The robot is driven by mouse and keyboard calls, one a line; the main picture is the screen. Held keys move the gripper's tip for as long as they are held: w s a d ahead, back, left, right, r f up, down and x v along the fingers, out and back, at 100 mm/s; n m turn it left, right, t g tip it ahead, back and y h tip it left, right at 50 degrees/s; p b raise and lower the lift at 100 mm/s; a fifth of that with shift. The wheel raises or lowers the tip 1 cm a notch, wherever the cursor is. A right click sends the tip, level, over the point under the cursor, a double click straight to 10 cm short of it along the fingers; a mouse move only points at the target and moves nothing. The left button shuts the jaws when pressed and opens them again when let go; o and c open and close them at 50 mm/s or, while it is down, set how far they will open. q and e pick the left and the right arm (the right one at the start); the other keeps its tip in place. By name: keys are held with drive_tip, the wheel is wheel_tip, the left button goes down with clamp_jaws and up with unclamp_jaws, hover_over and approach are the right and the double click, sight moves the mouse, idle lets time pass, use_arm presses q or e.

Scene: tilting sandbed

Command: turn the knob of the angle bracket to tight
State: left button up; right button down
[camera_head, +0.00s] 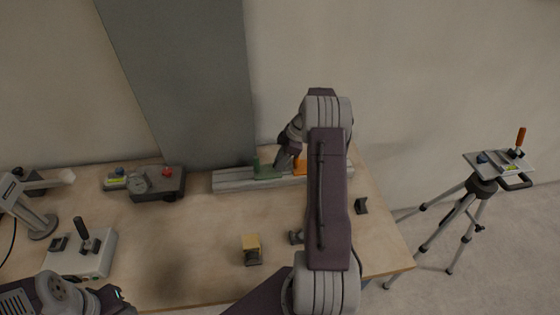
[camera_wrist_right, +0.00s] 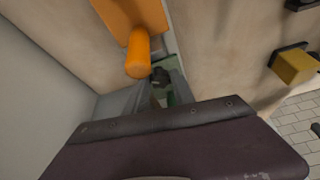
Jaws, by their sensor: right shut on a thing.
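A grey rail (camera_head: 232,181) lies along the back of the table. A green bracket (camera_head: 266,172) and an orange part (camera_head: 299,166) sit on it. My right gripper (camera_head: 281,164) reaches down to the rail between them. In the right wrist view its fingers (camera_wrist_right: 160,95) are shut around a small dark knob (camera_wrist_right: 159,77), with green (camera_wrist_right: 171,62) of the bracket behind it. The fingers hide much of the knob, and I cannot read its setting. The orange part (camera_wrist_right: 137,55) stands just above the fingers in that view. My left gripper (camera_head: 117,297) is partly visible at the lower left, away from the rail.
A dark gauge box (camera_head: 172,184) with a red button stands left of the rail. A white box with a black lever (camera_head: 95,257) and a lamp (camera_head: 38,222) stand at the left. A yellow-topped block (camera_head: 251,246) is at front centre. A tripod (camera_head: 480,188) stands right of the table.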

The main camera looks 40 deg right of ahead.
drive_tip(key=m+t+h+b, duration=0.1)
drive_tip(key=m+b, duration=0.2)
drive_tip(key=m, duration=0.1)
drive_tip(key=shift+s+a+f, duration=0.1)
drive_tip(key=m+h+b, duration=0.1)
drive_tip(key=m, duration=0.1)
drive_tip(key=shift+a+m+t, duration=0.15)
drive_tip(key=shift+m+t, duration=0.15)
drive_tip(key=shift+m+h+b, duration=0.3)
drive_tip(key=shift+m, duration=0.6)
drive_tip(key=shift+s+a+r+m+h+p, duration=0.1)
drive_tip(key=shift+r+m+h+p, duration=0.15)
drive_tip(key=shift+m, duration=0.35)
drive_tip(key=shift+a+r+m+h+p, duration=0.1)
drive_tip(key=shift+m+h+p, duration=0.15)
drive_tip(key=shift+m, duration=0.35)
drive_tip(key=shift+m+h+p, duration=0.4)
drive_tip(key=shift+m+p, duration=0.45)
drive_tip(key=shift+m, duration=0.15)
drive_tip(key=shift+f+m+p, duration=0.1)
drive_tip(key=shift+m+p, duration=0.5)
drive_tip(key=shift+p, duration=0.05)
drive_tip(key=shift+h, duration=0.3)
